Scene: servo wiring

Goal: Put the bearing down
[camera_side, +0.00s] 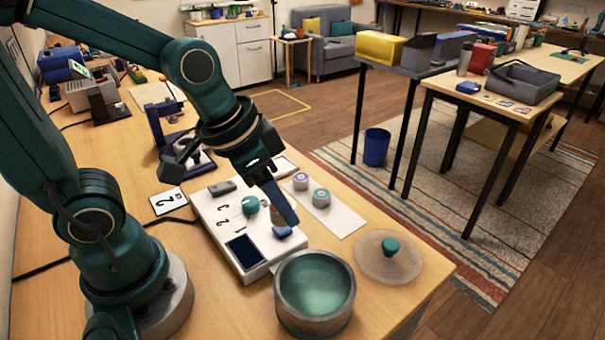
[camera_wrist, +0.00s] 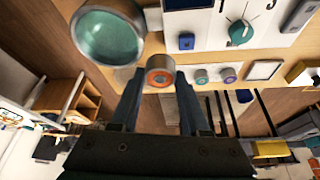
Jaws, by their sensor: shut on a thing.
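My gripper (camera_side: 290,215) points down over the right edge of the white panel, beside the round pot. In the side view the finger hides the held bearing. Two similar bearings, one with a purple ring (camera_side: 300,181) and one with a teal-centred grey ring (camera_side: 321,197), stand on a white strip (camera_side: 345,222) behind the gripper. They also show in the wrist view, right of the held bearing.
A grey pot (camera_side: 281,295) with a teal inside stands open at the front. A translucent round lid (camera_side: 372,267) with a teal knob lies right of it. The white panel (camera_side: 226,222) carries a teal dial, a blue button (camera_side: 282,232) and a dark screen. The strip's right end is bare.

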